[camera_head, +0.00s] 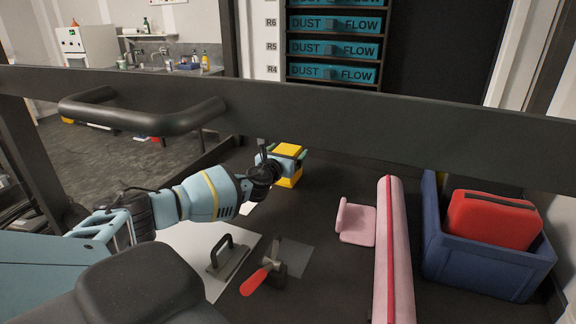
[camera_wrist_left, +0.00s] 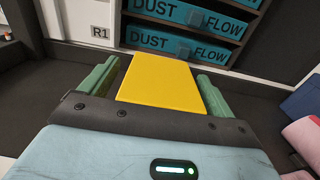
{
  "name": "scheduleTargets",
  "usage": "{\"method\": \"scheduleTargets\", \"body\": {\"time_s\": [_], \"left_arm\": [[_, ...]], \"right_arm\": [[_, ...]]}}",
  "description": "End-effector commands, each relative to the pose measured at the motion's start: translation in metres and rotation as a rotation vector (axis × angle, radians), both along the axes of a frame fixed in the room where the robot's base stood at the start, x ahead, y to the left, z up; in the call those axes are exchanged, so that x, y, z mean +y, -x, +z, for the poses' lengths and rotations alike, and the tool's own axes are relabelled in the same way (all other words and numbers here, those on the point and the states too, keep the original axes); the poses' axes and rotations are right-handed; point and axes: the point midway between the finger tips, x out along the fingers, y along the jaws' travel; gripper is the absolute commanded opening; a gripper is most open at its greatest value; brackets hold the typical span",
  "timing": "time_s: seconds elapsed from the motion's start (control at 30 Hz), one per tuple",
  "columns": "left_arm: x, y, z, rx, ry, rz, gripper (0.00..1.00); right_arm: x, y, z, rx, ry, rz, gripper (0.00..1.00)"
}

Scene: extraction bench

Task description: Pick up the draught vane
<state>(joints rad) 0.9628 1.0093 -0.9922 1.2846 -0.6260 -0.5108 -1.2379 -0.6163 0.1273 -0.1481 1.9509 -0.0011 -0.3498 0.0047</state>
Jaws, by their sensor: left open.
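A yellow block (camera_head: 289,166), which I take to be the draught vane though no label confirms it, stands on the dark bench towards the back. My left gripper (camera_head: 283,161) is at it, arm reaching in from the left. In the left wrist view the yellow block (camera_wrist_left: 162,84) lies between the two green fingers (camera_wrist_left: 158,82). The fingers are open, with a visible gap on the left side and a narrower one on the right; I cannot tell if either touches. The block's lower part is partly hidden by the gripper. My right gripper is not in view.
A red-handled clamp (camera_head: 257,280) and a plate with a dark handle (camera_head: 226,256) are nearer. To the right are a pink bracket (camera_head: 357,222), a long pink bar (camera_head: 393,250) and a blue crate (camera_head: 480,262) holding a red case (camera_head: 492,219). A dark rail (camera_head: 350,110) crosses the view.

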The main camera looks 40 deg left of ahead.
Motion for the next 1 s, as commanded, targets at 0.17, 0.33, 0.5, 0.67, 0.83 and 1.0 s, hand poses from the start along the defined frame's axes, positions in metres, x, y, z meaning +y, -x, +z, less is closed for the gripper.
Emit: {"method": "scheduleTargets", "body": {"time_s": [0.17,0.33,0.5,0.67,0.83,1.0], "left_arm": [[0.0,0.0,0.0,0.0,0.0,0.0,0.85],[0.0,0.0,0.0,0.0,0.0,0.0,0.63],[0.0,0.0,0.0,0.0,0.001,0.0,0.41],[0.0,0.0,0.0,-0.001,0.001,0.001,0.33],[0.0,0.0,0.002,-0.001,0.001,0.001,0.33],[0.0,0.0,0.011,-0.003,0.001,0.0,0.33]], "right_arm": [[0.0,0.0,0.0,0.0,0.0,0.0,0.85],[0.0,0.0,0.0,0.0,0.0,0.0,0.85],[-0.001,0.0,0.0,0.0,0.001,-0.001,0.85],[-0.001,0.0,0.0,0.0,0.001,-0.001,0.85],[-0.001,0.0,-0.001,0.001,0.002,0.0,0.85],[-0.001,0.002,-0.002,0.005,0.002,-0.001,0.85]]}}
